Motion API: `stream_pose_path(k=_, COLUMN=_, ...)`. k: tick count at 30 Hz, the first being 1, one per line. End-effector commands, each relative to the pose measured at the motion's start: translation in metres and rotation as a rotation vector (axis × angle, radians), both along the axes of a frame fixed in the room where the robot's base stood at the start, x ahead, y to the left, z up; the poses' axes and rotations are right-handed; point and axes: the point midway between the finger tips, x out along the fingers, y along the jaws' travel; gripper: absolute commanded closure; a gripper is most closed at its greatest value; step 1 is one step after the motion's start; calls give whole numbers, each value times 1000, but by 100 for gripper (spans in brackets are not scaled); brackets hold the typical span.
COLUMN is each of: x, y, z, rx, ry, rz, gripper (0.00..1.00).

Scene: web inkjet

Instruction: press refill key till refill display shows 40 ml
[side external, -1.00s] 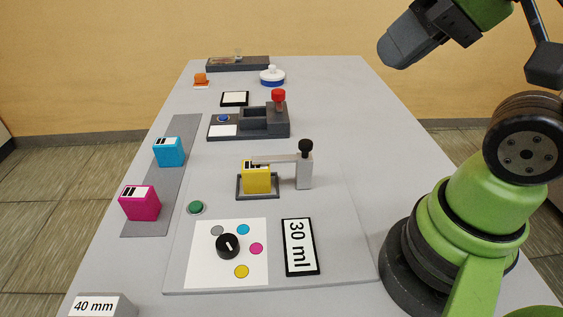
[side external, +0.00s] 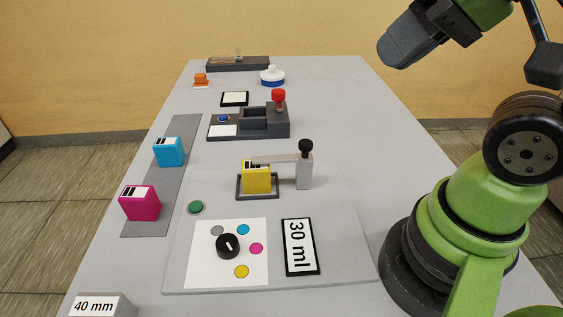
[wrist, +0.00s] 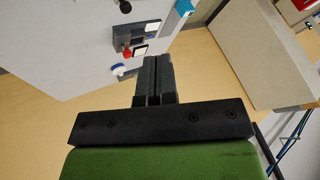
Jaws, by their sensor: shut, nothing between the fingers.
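The display (side external: 300,247) reads 30 ml and lies on the front plate. A round green key (side external: 195,207) sits on the same plate to its upper left; no label shows on it. A yellow cartridge (side external: 257,180) stands in a dark frame under a grey arm with a black knob (side external: 306,146). My gripper (side external: 390,50) is raised high at the upper right, far from the key. In the wrist view its fingers (wrist: 153,62) are shut with nothing between them.
A black dial (side external: 227,245) sits on a white card with coloured dots. Cyan (side external: 169,152) and magenta (side external: 140,203) cartridges stand on a grey strip at left. Behind are a dark stamp-like unit with a red knob (side external: 278,96) and a blue button (side external: 223,118). The table's right side is clear.

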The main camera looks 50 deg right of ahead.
Motion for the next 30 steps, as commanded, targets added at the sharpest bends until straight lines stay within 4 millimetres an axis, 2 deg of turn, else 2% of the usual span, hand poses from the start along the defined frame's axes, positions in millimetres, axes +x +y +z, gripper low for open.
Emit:
stream_pose_path(k=23, x=0, y=0, z=0, rx=-1, ry=0, rz=1, gripper=100)
stream_pose_path(k=26, x=5, y=0, z=1, rx=-16, ry=-3, rz=17, gripper=100)
stream_pose_path(k=30, x=28, y=0, z=2, rx=-83, ry=-18, rz=87, gripper=100)
